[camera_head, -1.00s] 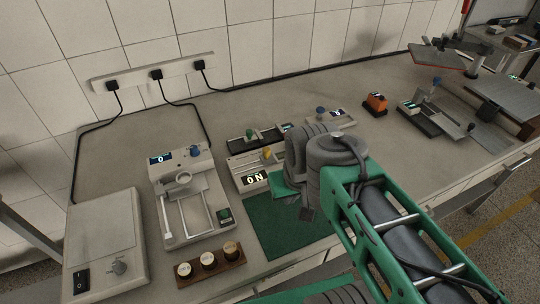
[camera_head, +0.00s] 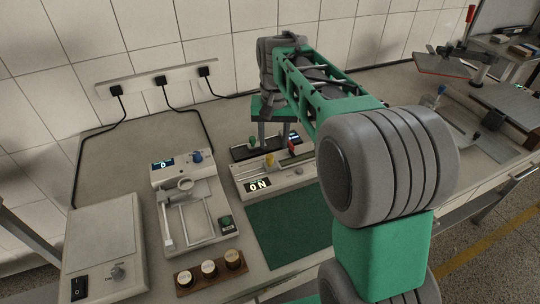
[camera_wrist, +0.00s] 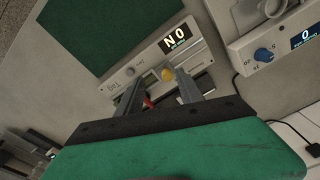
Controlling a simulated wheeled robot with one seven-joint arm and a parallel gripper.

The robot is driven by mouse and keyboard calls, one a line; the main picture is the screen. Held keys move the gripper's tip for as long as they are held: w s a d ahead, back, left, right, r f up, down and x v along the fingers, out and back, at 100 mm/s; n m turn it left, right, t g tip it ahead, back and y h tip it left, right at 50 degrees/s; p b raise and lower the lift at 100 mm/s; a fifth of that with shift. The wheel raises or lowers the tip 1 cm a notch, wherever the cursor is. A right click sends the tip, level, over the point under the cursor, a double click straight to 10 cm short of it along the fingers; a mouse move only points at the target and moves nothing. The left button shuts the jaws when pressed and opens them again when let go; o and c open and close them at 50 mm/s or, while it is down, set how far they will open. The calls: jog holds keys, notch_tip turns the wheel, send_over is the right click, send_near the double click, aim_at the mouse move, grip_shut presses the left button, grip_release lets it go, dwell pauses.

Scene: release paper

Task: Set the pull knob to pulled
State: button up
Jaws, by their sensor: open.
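A pale control box (camera_head: 245,187) with a lit ON display stands behind the green mat; it also shows in the wrist view (camera_wrist: 150,66). It carries a yellow knob (camera_head: 269,160) and a red-tipped part (camera_head: 291,148). In the wrist view the yellow knob (camera_wrist: 167,74) and the red part (camera_wrist: 148,101) show by my fingers, and a small round grey knob (camera_wrist: 130,71) is on the front panel. I cannot tell which is the pull knob. My gripper (camera_head: 273,144) points down over the box, open, with fingers apart (camera_wrist: 158,92); contact is unclear.
A black-topped device with a green knob (camera_head: 252,141) stands just behind. A pale device with a blue knob (camera_head: 197,156) is to the left, with a weight rack (camera_head: 210,270) in front. The green mat (camera_head: 287,228) is bare. My arm hides the right side.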

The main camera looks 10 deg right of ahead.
send_over(270, 156)
jog(key=shift+s+f+m+g, duration=0.1)
jog(key=shift+f+m+g, duration=0.25)
jog(key=shift+f, duration=0.75)
notch_tip(270, 156, down, 7)
jog(key=shift+f+p, duration=0.2)
jog(key=shift+p, duration=0.1)
jog(key=shift+c, duration=0.3)
grip_shut()
